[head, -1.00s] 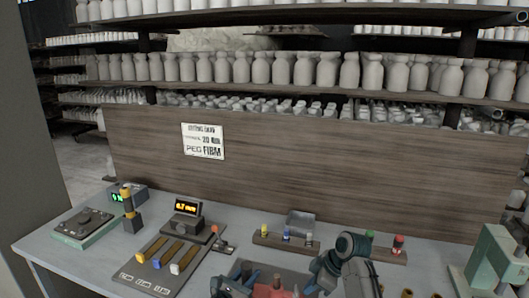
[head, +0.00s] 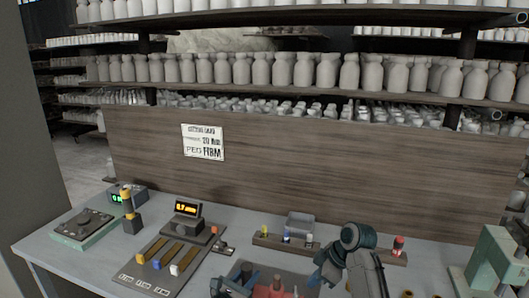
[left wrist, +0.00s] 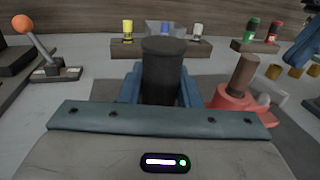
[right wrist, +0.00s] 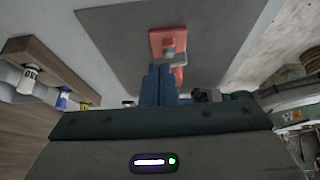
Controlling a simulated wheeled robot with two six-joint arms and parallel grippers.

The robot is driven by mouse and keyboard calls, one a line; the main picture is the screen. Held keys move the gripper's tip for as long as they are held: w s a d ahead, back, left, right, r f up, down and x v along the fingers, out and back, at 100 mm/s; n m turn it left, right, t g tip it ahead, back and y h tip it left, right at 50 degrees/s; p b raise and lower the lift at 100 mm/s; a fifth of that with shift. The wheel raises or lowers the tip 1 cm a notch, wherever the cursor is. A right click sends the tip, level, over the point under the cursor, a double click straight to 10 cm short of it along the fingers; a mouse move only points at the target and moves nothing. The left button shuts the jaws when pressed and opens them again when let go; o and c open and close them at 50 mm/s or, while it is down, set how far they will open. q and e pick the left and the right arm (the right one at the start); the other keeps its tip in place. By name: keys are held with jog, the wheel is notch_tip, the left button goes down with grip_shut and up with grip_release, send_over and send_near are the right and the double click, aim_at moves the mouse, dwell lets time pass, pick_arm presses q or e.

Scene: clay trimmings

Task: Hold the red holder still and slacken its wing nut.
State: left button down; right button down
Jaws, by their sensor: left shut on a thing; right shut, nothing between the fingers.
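The red holder (head: 268,291) is at the bottom edge of the head view, partly cut off. In the left wrist view the red holder (left wrist: 232,99) carries a brown post, with a grey wing nut (left wrist: 259,107) at its right side. My left gripper (left wrist: 162,82) is shut on a dark upright cylinder (left wrist: 163,60), left of the red part; I cannot tell whether they are joined. In the right wrist view my right gripper (right wrist: 160,70) is shut and empty. Its tips are close to the wing nut (right wrist: 174,59); whether they touch is unclear.
A wooden rack (head: 270,241) with coloured pegs stands behind. A slider board (head: 160,264), a display (head: 187,208) and a dial box (head: 84,226) are to the left. A green stand (head: 492,262) is at the right. A wooden panel (head: 300,165) closes off the back.

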aim_at(296, 293)
jog(key=shift+r, duration=1.4)
jog(key=shift+s+a+f, duration=0.1)
jog(key=shift+s+f, duration=0.4)
jog(key=shift+f, duration=0.5)
jog(key=shift+s+a+f, duration=0.15)
jog(key=shift+s+f, duration=0.35)
jog(key=shift+f, duration=0.5)
jog(key=shift+s+a+f, duration=0.1)
jog(key=shift+s+f, duration=0.4)
jog(key=shift+f, duration=0.5)
jog(key=shift+w+a, duration=0.45)
jog(key=shift+w+d, duration=0.25)
jog(key=shift+w, duration=0.05)
jog(key=shift+w, duration=0.2)
jog(key=shift+w+d, duration=0.15)
jog(key=shift+w, duration=0.3)
jog(key=shift+w, duration=0.1)
